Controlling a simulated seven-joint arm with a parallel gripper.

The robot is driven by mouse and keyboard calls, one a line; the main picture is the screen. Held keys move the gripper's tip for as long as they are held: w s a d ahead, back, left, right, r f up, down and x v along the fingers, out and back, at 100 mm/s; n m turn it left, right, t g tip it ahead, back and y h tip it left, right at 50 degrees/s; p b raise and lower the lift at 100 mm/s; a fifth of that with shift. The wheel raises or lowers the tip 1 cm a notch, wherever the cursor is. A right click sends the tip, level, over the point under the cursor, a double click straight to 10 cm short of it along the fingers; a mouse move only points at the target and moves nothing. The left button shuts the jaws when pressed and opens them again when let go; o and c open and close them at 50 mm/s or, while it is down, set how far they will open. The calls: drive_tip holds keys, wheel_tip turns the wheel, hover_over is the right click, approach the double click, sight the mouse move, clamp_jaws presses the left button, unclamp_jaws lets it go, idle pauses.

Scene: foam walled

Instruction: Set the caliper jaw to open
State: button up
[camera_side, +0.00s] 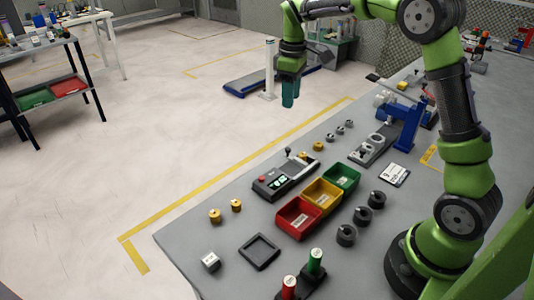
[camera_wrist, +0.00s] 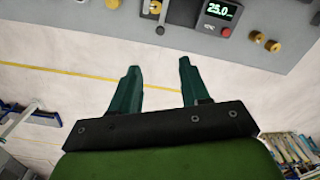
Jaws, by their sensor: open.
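A dark grey measuring device (camera_side: 285,180), which looks like the caliper, lies on the bench. It has a red button (camera_side: 262,180) at one end and a small upright knob (camera_side: 289,153) near the other. In the wrist view its display (camera_wrist: 221,10) reads about 25.0, and a dark knob (camera_wrist: 160,30) sits by metal parts at the left. The jaw itself is cut off or too small to judge. My gripper (camera_side: 288,101) hangs above and beyond the bench's far-left edge, fingers down. Its fingers (camera_wrist: 158,66) are apart with nothing between them, clear of the device.
Red (camera_side: 298,217), yellow (camera_side: 322,195) and green (camera_side: 342,177) bins stand beside the device. Brass knobs (camera_side: 215,216) lie near the bench edge. A blue fixture (camera_side: 405,122) stands at the back right. Black knobs (camera_side: 362,216) sit right of the bins.

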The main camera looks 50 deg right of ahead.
sight(288, 149)
wheel_tip(288, 149, down, 17)
drive_tip(key=shift+r, duration=0.2)
idle(0.3)
clamp_jaws()
